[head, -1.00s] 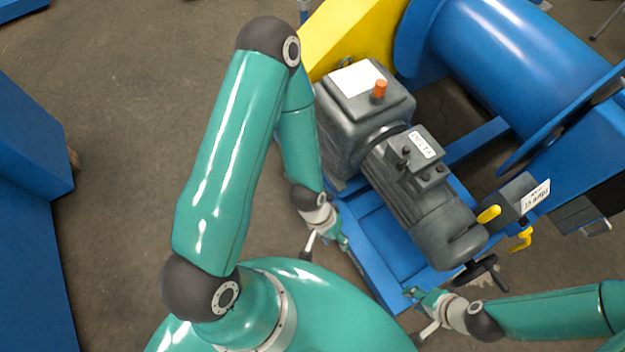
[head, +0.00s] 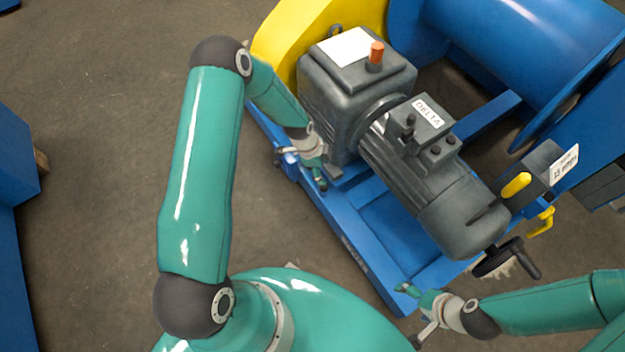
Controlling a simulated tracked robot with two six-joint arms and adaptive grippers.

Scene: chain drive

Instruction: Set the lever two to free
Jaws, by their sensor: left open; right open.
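Several handles could be levers, and I cannot read which one is lever two. A yellow lever (head: 516,185) is on a dark grey box at the right, and a yellow bent handle (head: 542,221) hangs below it. A small black lever (head: 408,124) stands on the motor's terminal box. My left gripper (head: 320,182) is open and empty beside the gearbox, above the blue frame's near rail. My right gripper (head: 408,289) is open and empty near the frame's lower right corner, well left of and below the yellow handles.
The grey gearbox (head: 345,84) carries an orange knob (head: 376,53). The motor (head: 440,195) lies on the blue frame (head: 350,250). A black handwheel (head: 498,258) is at its right end. A yellow guard (head: 290,35) and blue drum (head: 520,40) are behind.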

